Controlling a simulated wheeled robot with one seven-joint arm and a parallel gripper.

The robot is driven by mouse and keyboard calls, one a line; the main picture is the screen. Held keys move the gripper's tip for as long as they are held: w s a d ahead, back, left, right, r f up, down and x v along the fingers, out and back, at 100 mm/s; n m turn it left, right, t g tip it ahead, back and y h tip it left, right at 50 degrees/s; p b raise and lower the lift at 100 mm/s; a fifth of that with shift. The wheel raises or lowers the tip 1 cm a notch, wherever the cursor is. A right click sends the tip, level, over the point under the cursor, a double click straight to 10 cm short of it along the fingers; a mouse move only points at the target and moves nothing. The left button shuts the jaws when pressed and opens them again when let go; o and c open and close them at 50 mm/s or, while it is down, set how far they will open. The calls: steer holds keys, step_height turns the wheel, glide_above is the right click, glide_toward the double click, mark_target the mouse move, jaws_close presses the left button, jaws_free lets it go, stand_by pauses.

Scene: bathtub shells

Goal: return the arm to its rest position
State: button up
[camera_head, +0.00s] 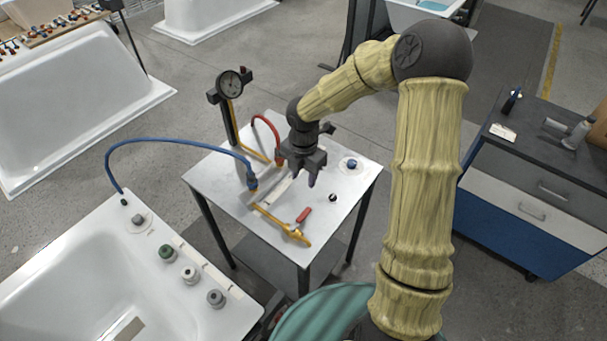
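My gripper (311,179) hangs at the end of my arm, pointing down over the white-topped table (225,181) in the middle of the view. Its fingers look apart with nothing seen between them, though they are small in the picture. My arm, in a pale yellow cover, rises from the lower right, bends at a dark elbow at the top and reaches left and down to the table. I cannot tell whether the fingertips touch anything on the tabletop.
On the table are a dial gauge (230,82) on a post, a blue hose (178,140), a red hose (268,124), a yellow tool (283,226) and a red-handled piece (303,214). A bathtub shell (60,260) is at lower left. A blue cabinet (530,215) stands right.

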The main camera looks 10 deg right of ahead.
stand_by(0.4)
steer(key=s+d+r+m+t+b, duration=0.1)
steer(key=s+r+m, duration=0.3)
steer(key=s+m, duration=0.4)
steer(key=s+d+r+m+t, duration=0.1)
steer(key=s+d+r+m, duration=0.2)
steer(key=s+m, duration=0.5)
steer(key=d+m, duration=0.1)
steer(key=m, duration=0.9)
steer(key=shift+r+m+t+b, duration=0.3)
steer(key=shift+r+m+b, duration=0.05)
steer(key=shift+m, duration=0.05)
steer(key=shift+w, duration=0.1)
